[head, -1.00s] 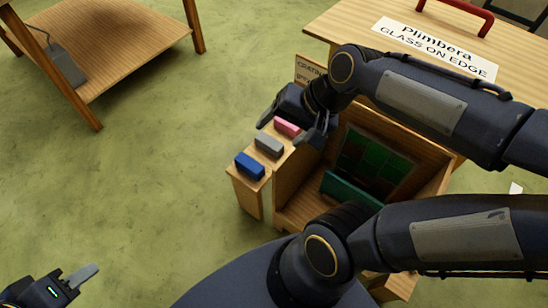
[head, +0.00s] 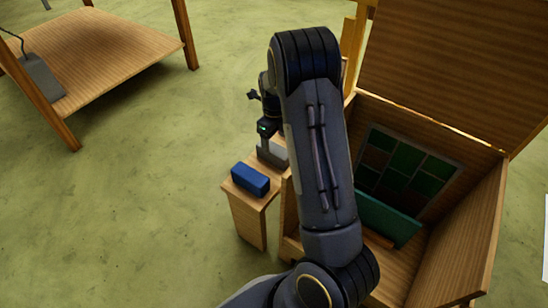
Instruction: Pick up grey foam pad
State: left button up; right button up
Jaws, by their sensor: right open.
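The grey foam pad (head: 273,156) lies on a narrow wooden ledge (head: 246,218) beside a wooden crate, behind a blue pad. It is partly hidden by my right gripper and arm. My right gripper (head: 266,146) is open and points down at the grey pad from above. Its fingers are small and partly hidden, so I cannot tell whether they touch the pad or straddle it. My left gripper is out of view.
The blue pad (head: 250,180) sits close in front. The crate (head: 475,235) holds a green leaded panel (head: 405,168) and a teal block (head: 387,219). A tall wooden board (head: 450,70) rises behind. A low wooden table (head: 100,50) stands far left; green floor between is clear.

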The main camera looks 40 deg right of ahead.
aim_at(274, 148)
jog(key=f+b, duration=0.1)
jog(key=f, duration=0.1)
jog(key=f+b, duration=0.1)
jog(key=f, duration=0.1)
jog(key=f+b, duration=0.1)
jog(key=f, duration=0.1)
jog(key=shift+s+a+f+b, duration=0.15)
jog(key=shift+s+a+b, duration=0.15)
jog(key=shift+s, duration=0.05)
jog(key=shift+c, duration=0.4)
jog(key=c, duration=1)
